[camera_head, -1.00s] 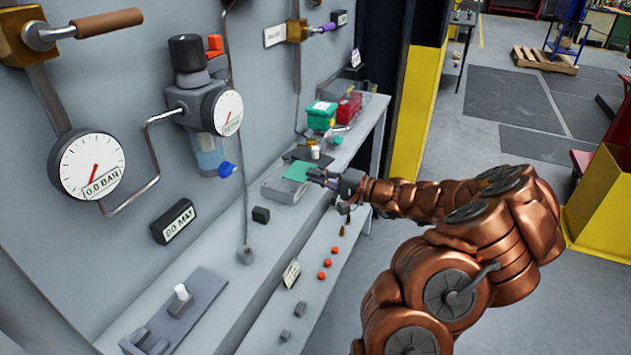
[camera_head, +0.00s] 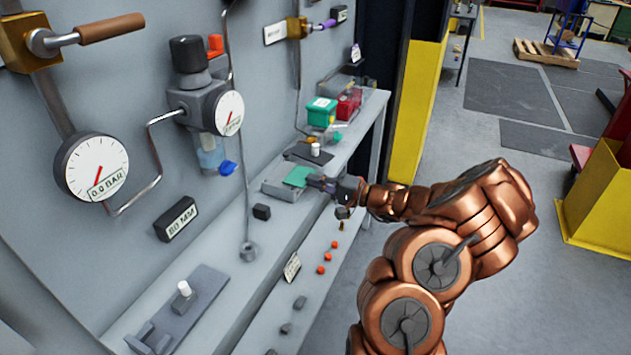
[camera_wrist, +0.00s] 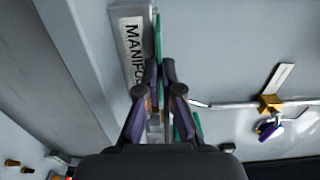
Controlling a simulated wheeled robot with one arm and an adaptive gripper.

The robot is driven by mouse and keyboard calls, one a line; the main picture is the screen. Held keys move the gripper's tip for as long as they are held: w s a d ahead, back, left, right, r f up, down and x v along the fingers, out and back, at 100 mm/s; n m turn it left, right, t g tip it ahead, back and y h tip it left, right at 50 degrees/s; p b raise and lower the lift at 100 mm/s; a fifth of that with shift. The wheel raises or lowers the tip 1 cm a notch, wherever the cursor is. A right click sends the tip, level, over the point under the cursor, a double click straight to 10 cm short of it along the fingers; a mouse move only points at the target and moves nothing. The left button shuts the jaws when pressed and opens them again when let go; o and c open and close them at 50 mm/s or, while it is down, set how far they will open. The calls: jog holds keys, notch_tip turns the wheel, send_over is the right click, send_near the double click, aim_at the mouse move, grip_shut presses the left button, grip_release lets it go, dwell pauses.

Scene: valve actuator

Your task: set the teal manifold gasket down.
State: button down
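The teal manifold gasket (camera_head: 299,176) is a thin flat plate over the grey manifold block (camera_head: 281,190) on the bench. In the wrist view the gasket (camera_wrist: 158,35) shows edge-on as a narrow teal strip beside the block's label (camera_wrist: 133,45), which reads "MANIFO…". My gripper (camera_head: 317,182) is at the gasket's right edge. In the wrist view my gripper (camera_wrist: 160,70) has its fingertips closed on the strip. I cannot tell whether the gasket touches the block.
A green box (camera_head: 321,113) and a red box (camera_head: 348,104) stand farther back on the bench. A dark plate with a white peg (camera_head: 316,150) lies just behind the block. A small black cube (camera_head: 262,212) sits nearer. Orange knobs (camera_head: 326,257) line the lower ledge.

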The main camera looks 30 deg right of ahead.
jog(key=shift+f, duration=0.2)
jog(key=c, duration=1.3)
grip_release()
jog(key=shift+r, duration=0.1)
